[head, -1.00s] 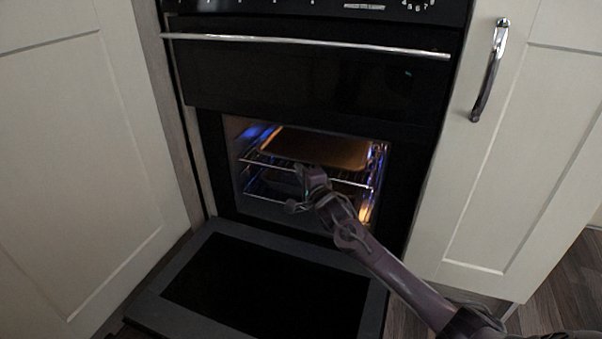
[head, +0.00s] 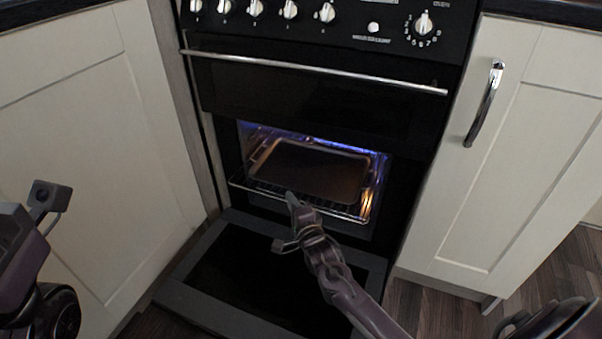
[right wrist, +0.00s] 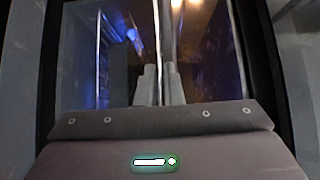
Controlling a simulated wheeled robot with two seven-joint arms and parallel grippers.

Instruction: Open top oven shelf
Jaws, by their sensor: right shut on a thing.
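The oven (head: 320,95) has its lower door (head: 270,270) folded down flat. The top oven shelf (head: 338,213) is a wire rack that sticks out past the front of the lit cavity. A dark baking tray (head: 310,170) lies on it. My right gripper (head: 292,198) is at the shelf's front bar, left of its middle, and is shut on it. In the right wrist view the two fingers (right wrist: 160,87) are close together at the bright bar (right wrist: 166,45). Part of my left arm shows at the left edge; its fingers are out of view.
A shut upper oven door with a long chrome handle (head: 310,70) is above the cavity. Control knobs (head: 290,10) are higher up. Cream cupboards (head: 90,150) flank the oven; the right one has a chrome handle (head: 484,104). Wooden floor (head: 440,310) shows at lower right.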

